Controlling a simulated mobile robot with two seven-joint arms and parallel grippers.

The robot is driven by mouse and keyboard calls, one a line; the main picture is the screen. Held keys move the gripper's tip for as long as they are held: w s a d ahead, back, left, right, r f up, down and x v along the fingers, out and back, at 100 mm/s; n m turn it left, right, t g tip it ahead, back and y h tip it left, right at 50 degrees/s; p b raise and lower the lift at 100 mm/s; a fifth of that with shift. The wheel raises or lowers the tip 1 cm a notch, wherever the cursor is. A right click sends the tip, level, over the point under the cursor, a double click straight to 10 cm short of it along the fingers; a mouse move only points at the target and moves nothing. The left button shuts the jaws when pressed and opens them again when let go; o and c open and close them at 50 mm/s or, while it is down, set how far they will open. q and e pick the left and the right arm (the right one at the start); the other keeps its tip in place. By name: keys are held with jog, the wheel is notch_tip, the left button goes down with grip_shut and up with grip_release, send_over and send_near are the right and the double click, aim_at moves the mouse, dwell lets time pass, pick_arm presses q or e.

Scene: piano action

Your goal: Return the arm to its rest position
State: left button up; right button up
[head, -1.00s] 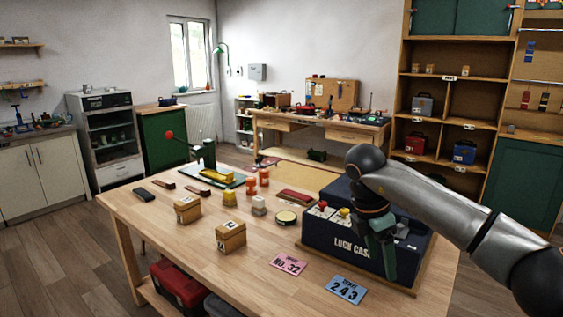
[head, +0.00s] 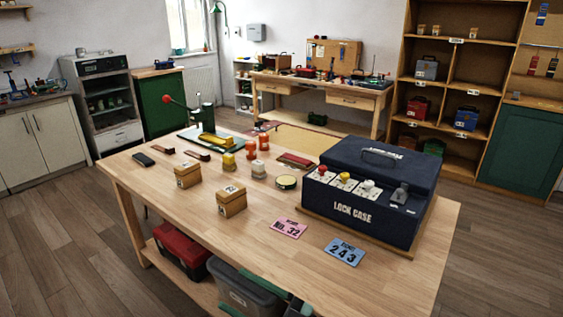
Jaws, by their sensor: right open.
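My right gripper (head: 287,298) shows only in part at the bottom edge of the head view. Its green fingers are low, in front of the table's near side and by the grey bin, apart from the things on the tabletop. It is open, and I see nothing held in it. The rest of my right arm is out of the picture. My left gripper is not in view. The dark blue lock case (head: 345,215) stands on the right of the table, with red, yellow and white knobs and a grey piece along its front ledge.
The wooden table (head: 210,235) holds a pink card (head: 288,228), a blue card (head: 344,252), small wooden boxes (head: 231,201) and a green press (head: 207,125). A red toolbox (head: 181,251) and a grey bin (head: 240,292) sit beneath. Floor is clear right of the table.

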jog(key=s+d+f+m+t+h, duration=0.1)
jog(key=d+f+m+t+h, duration=0.6)
jog(key=d+f+m+h, duration=0.6)
jog(key=s+d+f+m+g+h, duration=0.1)
jog(key=s+d+f+g+h, duration=0.1)
jog(key=s+d+f, duration=0.3)
jog(key=s+d+f+m+g+h, duration=0.1)
jog(key=s+d+f+g, duration=0.3)
jog(key=s+f, duration=0.5)
jog(key=shift+s+d+f+m+h, duration=0.4)
jog(key=shift+s+d+h, duration=0.2)
jog(key=shift+s+d, duration=0.15)
